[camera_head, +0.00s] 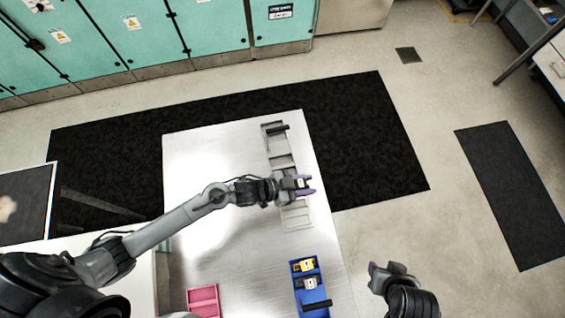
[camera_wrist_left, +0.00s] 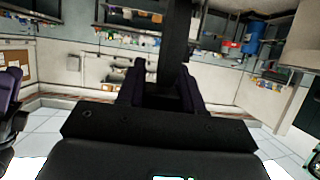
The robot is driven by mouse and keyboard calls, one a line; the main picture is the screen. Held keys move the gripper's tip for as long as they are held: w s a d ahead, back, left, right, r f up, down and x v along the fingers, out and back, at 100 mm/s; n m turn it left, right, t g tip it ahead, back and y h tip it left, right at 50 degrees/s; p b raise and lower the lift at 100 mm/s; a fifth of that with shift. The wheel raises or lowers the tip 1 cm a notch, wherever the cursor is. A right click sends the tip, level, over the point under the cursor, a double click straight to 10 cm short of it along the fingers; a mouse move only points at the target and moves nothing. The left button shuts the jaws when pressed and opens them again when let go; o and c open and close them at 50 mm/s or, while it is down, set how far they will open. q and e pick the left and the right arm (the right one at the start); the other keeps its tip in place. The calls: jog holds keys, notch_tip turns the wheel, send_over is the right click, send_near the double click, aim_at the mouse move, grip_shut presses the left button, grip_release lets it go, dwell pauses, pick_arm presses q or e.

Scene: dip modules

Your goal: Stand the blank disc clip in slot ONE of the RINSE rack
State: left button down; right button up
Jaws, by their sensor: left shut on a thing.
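My left gripper (camera_head: 302,185), with purple fingertips, is shut on a small pale piece above the long grey rack (camera_head: 296,216). In the left wrist view a dark upright bar (camera_wrist_left: 175,45) stands between the fingers (camera_wrist_left: 160,85). I take it for the disc clip, but its face and any label are hidden. The gripper and wrist cover part of the rack. The rack has several compartments and a black bar at its far end. Its lettering is too small to read. My right gripper (camera_head: 387,272) is beside the table's right edge; its jaw opening is unclear.
A blue rack (camera_head: 299,276) with a yellow piece, a whitish piece and a black bar is at the table's near right. A pink tray (camera_head: 203,300) is at the near left. The metal table (camera_head: 205,165) is bare left of the grey rack.

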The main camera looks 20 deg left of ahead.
pick_arm(q)
jog(key=w+a+f+b, duration=0.2)
jog(key=f+b, duration=0.1)
jog(key=b, duration=0.1)
jog(key=w+a+f+b, duration=0.3)
jog(key=f+b, duration=0.1)
jog(key=b, duration=0.1)
jog(key=w+a+f+b, duration=0.2)
jog(key=a+f+b, duration=0.1)
jog(key=b, duration=0.1)
jog(key=shift+w+a+f+b, duration=0.2)
jog(key=shift+w+f+b, duration=0.1)
jog(key=shift+f+b, duration=0.1)
jog(key=shift+f, duration=0.15)
jog(key=c, duration=0.7)
grip_release()
jog(key=shift+c, duration=0.2)
